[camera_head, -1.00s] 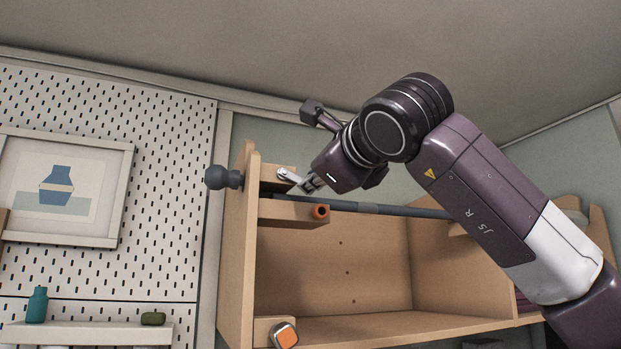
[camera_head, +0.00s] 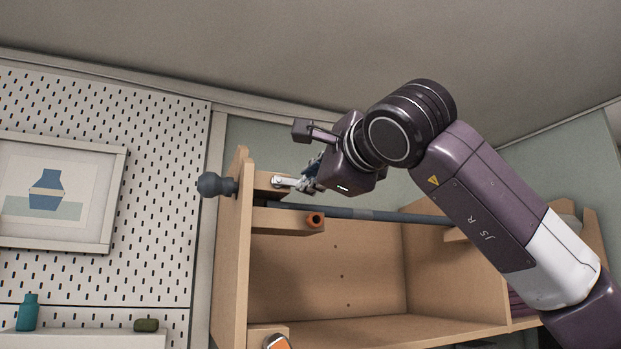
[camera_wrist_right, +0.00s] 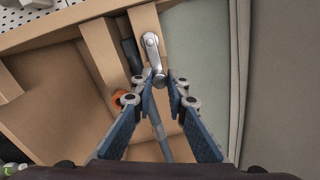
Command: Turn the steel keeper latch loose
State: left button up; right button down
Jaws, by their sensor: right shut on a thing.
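The steel keeper latch (camera_head: 283,181) is a small bright metal bar on a wooden block at the upper left of the wooden cabinet. In the right wrist view the latch (camera_wrist_right: 151,46) runs from its round pivot down to my fingertips. My right gripper (camera_head: 302,182) is shut on the latch's free end; in the wrist view its blue fingers (camera_wrist_right: 160,82) meet there and partly hide that end. A dark grey rod (camera_head: 385,215) runs across the cabinet just below the latch. My left gripper is not in view.
The rod's round knob (camera_head: 213,184) sticks out past the cabinet's left side panel (camera_head: 231,265). A pegboard (camera_head: 160,170) with a framed picture (camera_head: 108,200) is at left.

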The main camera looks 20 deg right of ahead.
jog(key=c, duration=1.9)
grip_release()
jog(key=s, duration=1.2)
jog(key=shift+f, duration=0.45)
jog(key=shift+d, duration=0.1)
